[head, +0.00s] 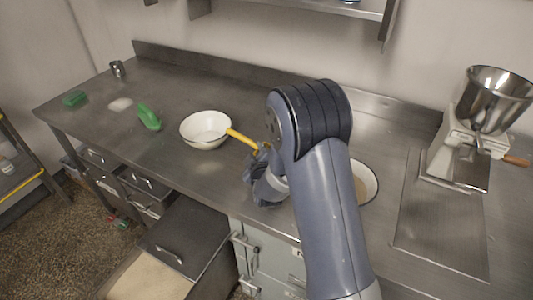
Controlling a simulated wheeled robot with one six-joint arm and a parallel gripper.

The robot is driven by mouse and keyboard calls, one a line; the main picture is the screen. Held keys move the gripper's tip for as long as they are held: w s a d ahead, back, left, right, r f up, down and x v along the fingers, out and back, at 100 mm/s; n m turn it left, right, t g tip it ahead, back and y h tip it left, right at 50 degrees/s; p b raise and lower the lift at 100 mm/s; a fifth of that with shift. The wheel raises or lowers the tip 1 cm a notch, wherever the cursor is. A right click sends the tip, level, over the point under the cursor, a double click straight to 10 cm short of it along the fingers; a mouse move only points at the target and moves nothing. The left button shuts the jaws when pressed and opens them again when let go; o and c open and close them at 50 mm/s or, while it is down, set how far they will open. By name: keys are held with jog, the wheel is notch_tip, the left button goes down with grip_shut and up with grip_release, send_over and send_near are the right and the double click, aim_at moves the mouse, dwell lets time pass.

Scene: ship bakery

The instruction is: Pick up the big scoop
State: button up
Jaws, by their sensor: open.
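The big scoop (205,129) looks like a round white bowl with a dark rim and a yellow handle (240,137). It sits on the steel counter in the head view, its handle pointing right. My gripper (260,152) is at the handle's right end, partly hidden behind my own arm. The jaws are open. I cannot tell whether the handle lies between the fingers or just beside them.
A green scoop-like object (149,118), a green block (75,99) and a small metal cup (118,69) stand on the left of the steel counter (180,80). A white bowl (371,181) is partly hidden behind my arm. A grinder with a metal hopper (495,100) stands right.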

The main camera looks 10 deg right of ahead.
aim_at(253, 146)
jog(key=x, duration=0.1)
jog(key=p+x, duration=0.1)
jog(key=x, duration=0.1)
jog(key=shift+w+r+p, duration=0.3)
jog(key=shift+p, duration=0.05)
jog(key=shift+w+a+f, duration=0.1)
jog(key=shift+w+f, duration=0.15)
jog(key=shift+w, duration=0.3)
grip_shut()
